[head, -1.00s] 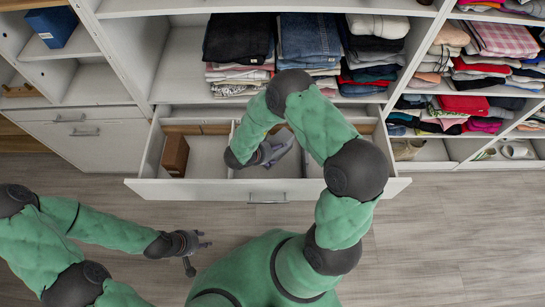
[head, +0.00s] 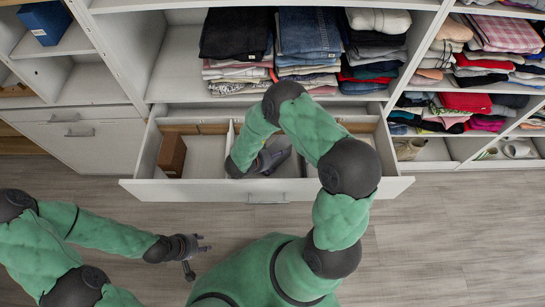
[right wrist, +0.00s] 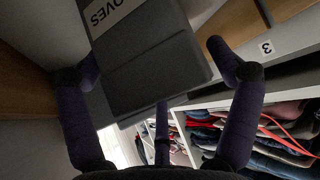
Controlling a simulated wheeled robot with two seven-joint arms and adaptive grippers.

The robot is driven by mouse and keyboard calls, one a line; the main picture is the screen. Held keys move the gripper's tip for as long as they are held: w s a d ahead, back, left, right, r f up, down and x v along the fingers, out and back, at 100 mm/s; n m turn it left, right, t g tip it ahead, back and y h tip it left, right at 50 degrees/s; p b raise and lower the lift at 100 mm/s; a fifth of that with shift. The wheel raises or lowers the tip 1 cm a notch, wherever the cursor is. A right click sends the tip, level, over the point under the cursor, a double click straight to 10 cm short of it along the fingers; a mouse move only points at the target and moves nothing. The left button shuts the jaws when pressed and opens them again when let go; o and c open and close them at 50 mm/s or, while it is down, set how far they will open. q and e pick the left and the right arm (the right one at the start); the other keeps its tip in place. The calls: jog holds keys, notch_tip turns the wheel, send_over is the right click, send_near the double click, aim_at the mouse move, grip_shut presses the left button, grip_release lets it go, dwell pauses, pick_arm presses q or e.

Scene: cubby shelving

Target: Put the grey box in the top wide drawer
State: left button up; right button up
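The wide drawer (head: 225,191) under the clothes shelf is pulled open in the head view. My right gripper (head: 276,158) reaches down into its middle part, partly hidden by my own arm. In the right wrist view, the dark grey box (right wrist: 155,70) with a white label ending in "OVES" lies between the spread fingers of my right gripper (right wrist: 160,75). The right finger stands apart from the box; the left finger is close to its edge. I cannot make the box out clearly in the head view. My left gripper (head: 196,247) is open and empty above the floor.
A brown box (head: 172,155) stands in the drawer's left part. Folded clothes (head: 310,50) fill the shelf above. A blue box (head: 45,22) is on the upper left shelf. A closed drawer (head: 80,133) is at left. The floor in front is clear.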

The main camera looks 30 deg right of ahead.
dwell(0.3)
jog(key=shift+r, duration=0.2)
jog(key=p+v, duration=0.3)
jog(key=v, duration=0.3)
jog(key=shift+s+a+r, duration=0.2)
jog(key=shift+a+r, duration=0.3)
jog(key=shift+a, duration=0.05)
jog(key=shift+p, duration=0.3)
